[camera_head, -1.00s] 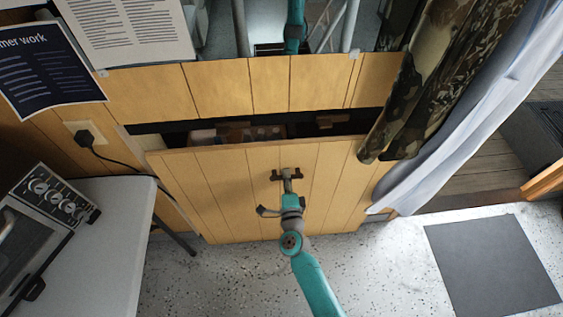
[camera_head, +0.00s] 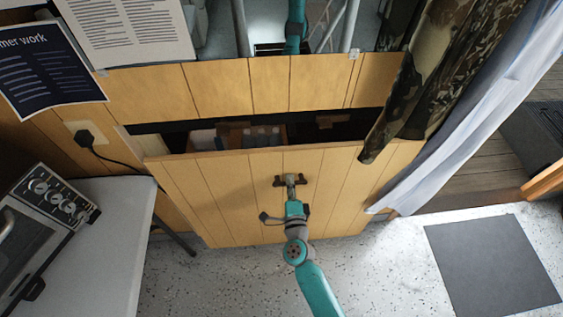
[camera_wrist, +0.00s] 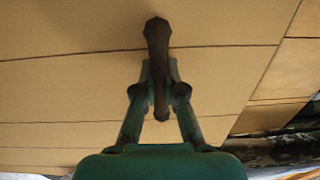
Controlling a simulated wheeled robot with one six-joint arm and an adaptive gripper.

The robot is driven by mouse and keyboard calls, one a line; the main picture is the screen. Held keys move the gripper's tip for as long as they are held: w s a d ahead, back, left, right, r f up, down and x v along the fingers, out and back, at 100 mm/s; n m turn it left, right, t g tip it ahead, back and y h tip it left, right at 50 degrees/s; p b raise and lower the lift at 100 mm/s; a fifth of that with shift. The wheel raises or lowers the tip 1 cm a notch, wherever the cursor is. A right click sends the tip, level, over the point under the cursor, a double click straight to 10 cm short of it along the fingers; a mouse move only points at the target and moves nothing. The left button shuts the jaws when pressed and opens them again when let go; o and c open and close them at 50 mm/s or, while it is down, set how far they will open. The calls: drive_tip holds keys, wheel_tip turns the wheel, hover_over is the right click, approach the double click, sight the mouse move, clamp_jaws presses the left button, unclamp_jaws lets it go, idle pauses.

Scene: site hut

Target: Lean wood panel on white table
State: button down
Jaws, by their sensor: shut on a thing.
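The wood panel (camera_head: 240,190) is a plank-lined board in the lower wall. Its top edge is tilted out from the wall, with a dark gap behind it. My gripper (camera_head: 291,182) is shut on a dark handle (camera_head: 280,183) on the panel's face. In the wrist view the panel (camera_wrist: 80,80) fills most of the picture, and the handle (camera_wrist: 158,60) sits between the fingers of my gripper (camera_wrist: 160,80). The white table (camera_head: 100,230) is at the left, a little apart from the panel, with a toaster oven (camera_head: 35,235) on it.
Several items (camera_head: 250,135) show in the opening behind the panel. A camouflage curtain (camera_head: 425,80) and a white curtain (camera_head: 450,130) hang at the panel's right end. A plug and cord (camera_head: 88,138) are on the wall above the table. A dark mat (camera_head: 493,265) lies on the floor at right.

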drive_tip(key=shift+s+d+r, duration=0.1)
drive_tip(key=shift+s+r, duration=0.15)
drive_tip(key=shift+r, duration=0.05)
